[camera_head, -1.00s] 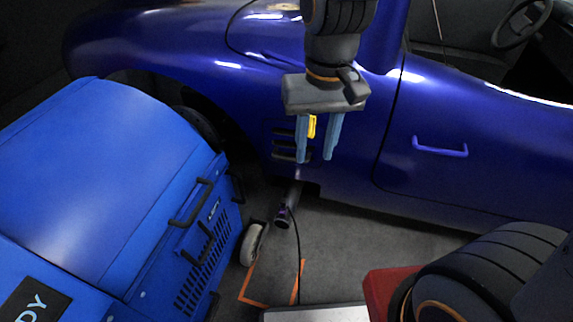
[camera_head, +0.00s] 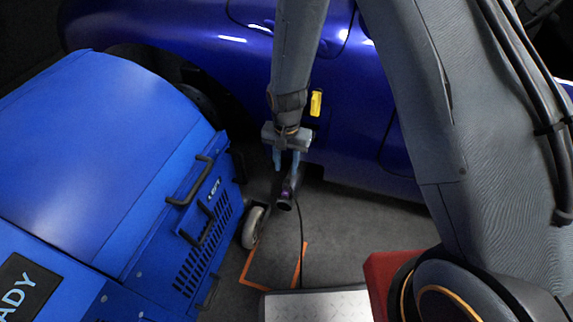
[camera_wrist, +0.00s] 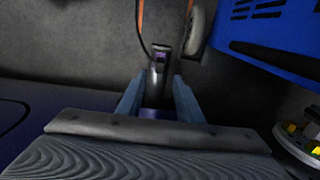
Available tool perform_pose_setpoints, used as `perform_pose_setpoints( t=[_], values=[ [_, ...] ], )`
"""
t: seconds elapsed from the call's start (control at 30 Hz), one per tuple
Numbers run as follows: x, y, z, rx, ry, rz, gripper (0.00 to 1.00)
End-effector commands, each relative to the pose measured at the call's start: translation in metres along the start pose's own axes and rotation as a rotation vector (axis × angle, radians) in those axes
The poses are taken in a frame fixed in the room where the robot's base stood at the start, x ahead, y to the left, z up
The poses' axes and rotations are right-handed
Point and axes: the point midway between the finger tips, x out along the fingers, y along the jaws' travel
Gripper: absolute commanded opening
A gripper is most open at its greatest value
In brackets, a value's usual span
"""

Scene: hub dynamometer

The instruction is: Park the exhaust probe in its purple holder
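The exhaust probe (camera_head: 285,202) is a dark, slim piece with a purple band, low beside the blue car's sill, with a thin black cable running from it. It also shows in the wrist view (camera_wrist: 159,64), with its body reaching back between my fingers. My gripper (camera_head: 286,172) is open, pointing down just above and behind the probe's near end. In the wrist view its two blue-grey fingers (camera_wrist: 158,84) lie on either side of the probe, with gaps visible. I cannot make out a separate purple holder.
The blue car (camera_head: 200,35) fills the back; a yellow piece (camera_head: 316,103) shows against its side. A blue wheeled cabinet (camera_head: 110,170) with black handles stands close left, its caster (camera_head: 253,227) near the probe. Orange floor tape (camera_head: 262,285) and a metal plate (camera_head: 318,305) lie in front.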

Motion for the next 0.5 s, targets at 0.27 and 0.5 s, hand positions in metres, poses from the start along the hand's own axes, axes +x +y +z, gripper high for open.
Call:
perform_pose_setpoints(
  t=[0.27,0.5],
  values=[
    [0.015,0.0,-0.001,0.001,0.0,0.0,0.33],
    [0.039,0.0,-0.001,0.0,0.0,0.0,0.33]
  ],
)
